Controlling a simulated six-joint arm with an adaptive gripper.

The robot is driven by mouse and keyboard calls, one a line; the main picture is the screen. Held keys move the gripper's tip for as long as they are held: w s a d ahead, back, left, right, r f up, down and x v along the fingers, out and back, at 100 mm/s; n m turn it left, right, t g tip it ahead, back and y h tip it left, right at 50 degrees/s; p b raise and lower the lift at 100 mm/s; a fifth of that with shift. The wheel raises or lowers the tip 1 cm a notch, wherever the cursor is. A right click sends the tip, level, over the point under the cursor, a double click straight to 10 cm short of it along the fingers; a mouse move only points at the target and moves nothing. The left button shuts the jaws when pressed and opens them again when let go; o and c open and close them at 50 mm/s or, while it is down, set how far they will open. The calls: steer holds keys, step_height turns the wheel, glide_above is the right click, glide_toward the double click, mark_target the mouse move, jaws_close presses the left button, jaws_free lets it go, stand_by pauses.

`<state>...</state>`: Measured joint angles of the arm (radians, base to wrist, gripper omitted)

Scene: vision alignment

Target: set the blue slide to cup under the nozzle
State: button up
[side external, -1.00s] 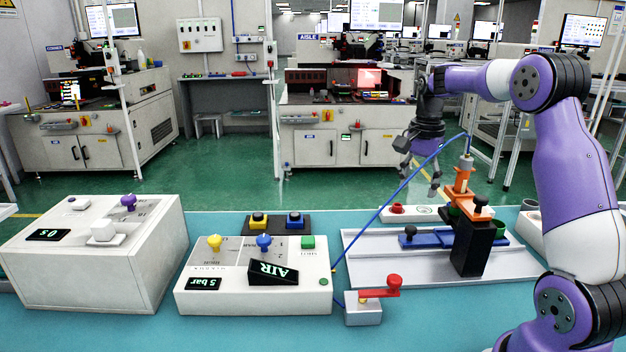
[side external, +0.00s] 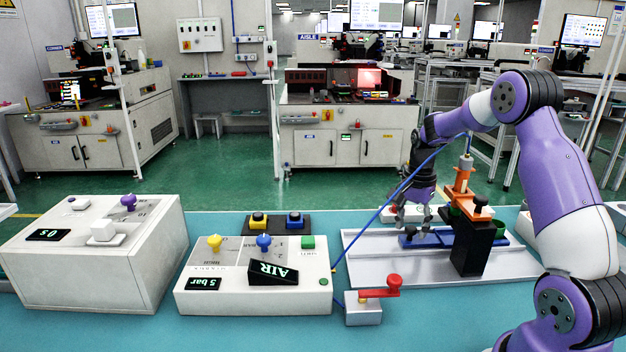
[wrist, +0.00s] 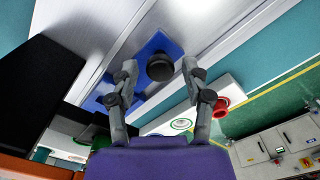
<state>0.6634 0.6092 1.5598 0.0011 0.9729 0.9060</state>
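The blue slide (side external: 432,241) lies on the grey base plate, with a black knob (side external: 409,231) at its left end. In the wrist view the blue slide (wrist: 152,45) shows beneath the knob (wrist: 160,67). My gripper (side external: 411,219) is just above the knob, fingers pointing down. In the wrist view my gripper (wrist: 159,68) is open, with one finger on each side of the knob; contact cannot be told. The nozzle (side external: 465,163) stands on an orange bracket above the black post. A green cup (side external: 499,230) shows right of the post, partly hidden.
The black post (side external: 472,248) stands right of my gripper. A white panel with a red button (wrist: 220,107) lies behind the slide. A blue hose (side external: 385,209) runs up past my gripper. A control box (side external: 255,300) and a red-handled valve (side external: 363,308) stand left.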

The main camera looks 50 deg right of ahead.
jaws_close()
steer(key=w+a, duration=0.8)
steer(key=shift+w, duration=0.15)
steer(key=shift+a, duration=0.1)
steer(key=o, duration=0.5)
jaws_free()
steer(key=shift+r, duration=0.2)
step_height(320, 180, up, 12)
steer(key=shift+f, duration=0.15)
